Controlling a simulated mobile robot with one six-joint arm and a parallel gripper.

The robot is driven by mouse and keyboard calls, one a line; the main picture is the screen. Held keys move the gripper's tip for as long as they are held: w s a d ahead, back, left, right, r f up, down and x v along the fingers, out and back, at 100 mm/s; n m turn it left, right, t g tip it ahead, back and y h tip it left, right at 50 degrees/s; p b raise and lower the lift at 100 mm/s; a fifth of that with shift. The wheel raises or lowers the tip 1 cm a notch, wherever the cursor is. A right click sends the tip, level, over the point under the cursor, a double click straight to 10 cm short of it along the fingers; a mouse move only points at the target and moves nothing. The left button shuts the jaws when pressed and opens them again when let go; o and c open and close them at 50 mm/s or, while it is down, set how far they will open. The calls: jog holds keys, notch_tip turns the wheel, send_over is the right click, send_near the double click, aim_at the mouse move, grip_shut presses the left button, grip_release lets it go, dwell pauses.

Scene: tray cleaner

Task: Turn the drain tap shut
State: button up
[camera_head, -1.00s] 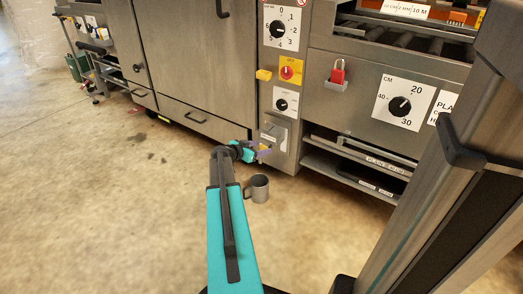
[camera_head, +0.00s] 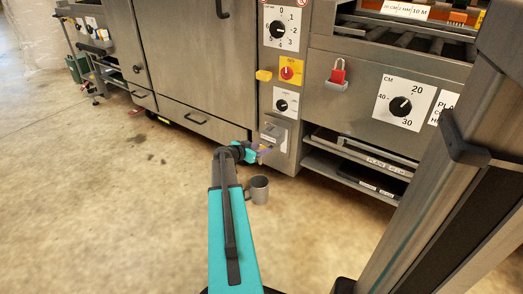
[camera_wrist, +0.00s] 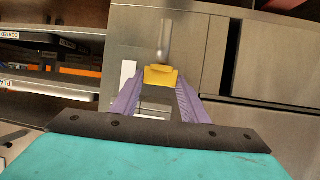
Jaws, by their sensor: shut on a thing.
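The drain tap shows in the wrist view as a yellow handle (camera_wrist: 161,76) with a grey metal stem beyond it, in front of a steel panel. My gripper (camera_wrist: 161,84) has its two purple fingers on either side of the yellow handle and is shut on it. In the head view my gripper (camera_head: 265,151) is at the low front of the narrow steel control column. The tap is small there and mostly hidden by the fingers, so its angle is hard to read.
A grey metal mug (camera_head: 259,189) stands on the floor just below my gripper. The control column (camera_head: 284,156) carries dials and a red knob on yellow (camera_head: 287,70). Open shelves (camera_head: 360,167) lie to the right. The floor at left is clear.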

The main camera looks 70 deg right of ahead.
jog(key=shift+s+a+f+n+t+b, duration=0.1)
jog(key=shift+s+f+n+t+b, duration=0.15)
jog(key=shift+b, duration=0.7)
jog(key=shift+r+n+t+b, duration=0.2)
jog(key=shift+n+t+b, duration=0.1)
jog(key=shift+n+t, duration=0.2)
jog(key=o, duration=1.1)
jog(key=shift+w, duration=0.1)
jog(key=shift+c, duration=0.2)
jog(key=p+v, duration=0.4)
jog(key=v, duration=0.9)
jog(key=shift+a, duration=0.5)
